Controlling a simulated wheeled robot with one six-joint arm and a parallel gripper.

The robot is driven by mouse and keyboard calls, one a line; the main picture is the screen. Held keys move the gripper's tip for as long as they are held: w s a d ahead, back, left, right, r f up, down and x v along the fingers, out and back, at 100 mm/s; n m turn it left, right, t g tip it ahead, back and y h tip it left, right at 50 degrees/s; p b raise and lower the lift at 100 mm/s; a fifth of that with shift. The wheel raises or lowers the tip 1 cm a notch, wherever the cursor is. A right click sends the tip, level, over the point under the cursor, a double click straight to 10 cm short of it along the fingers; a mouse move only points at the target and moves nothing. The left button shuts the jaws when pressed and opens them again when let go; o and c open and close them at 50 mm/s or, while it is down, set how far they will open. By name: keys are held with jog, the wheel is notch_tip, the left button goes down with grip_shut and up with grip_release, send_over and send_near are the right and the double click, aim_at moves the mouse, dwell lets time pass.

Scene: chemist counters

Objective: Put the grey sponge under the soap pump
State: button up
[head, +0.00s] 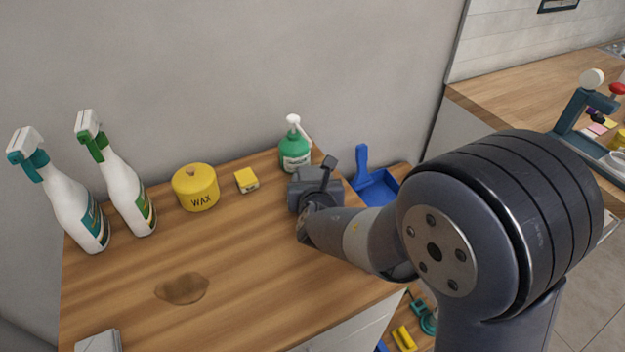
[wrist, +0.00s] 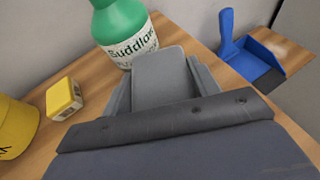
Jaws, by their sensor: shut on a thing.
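The soap pump is a green bottle (head: 295,153) with a white pump head and a white label, upright at the back right of the wooden counter. In the wrist view the bottle (wrist: 122,28) stands just beyond my gripper, and its top is cut off. My gripper (head: 314,180) is at the counter's right part, in front of the bottle. It is shut on the grey sponge (wrist: 160,72), a grey block between the two fingers. The sponge's far end is close to the bottle's base; I cannot tell whether they touch. My gripper hides most of the sponge in the head view.
A yellow block (head: 246,180) and a yellow wax tin (head: 196,187) stand left of the bottle. Two white spray bottles (head: 128,185) are further left. A blue dustpan (head: 375,186) lies to the right.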

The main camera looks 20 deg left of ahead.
jog(key=shift+f+b, duration=0.2)
jog(key=shift+b, duration=0.1)
jog(key=o, duration=0.9)
jog(key=shift+o, duration=0.2)
jog(key=shift+r, duration=0.15)
jog(key=shift+r+p, duration=0.2)
jog(key=shift+p, duration=0.2)
jog(key=v, duration=1.2)
jog(key=shift+f, duration=0.15)
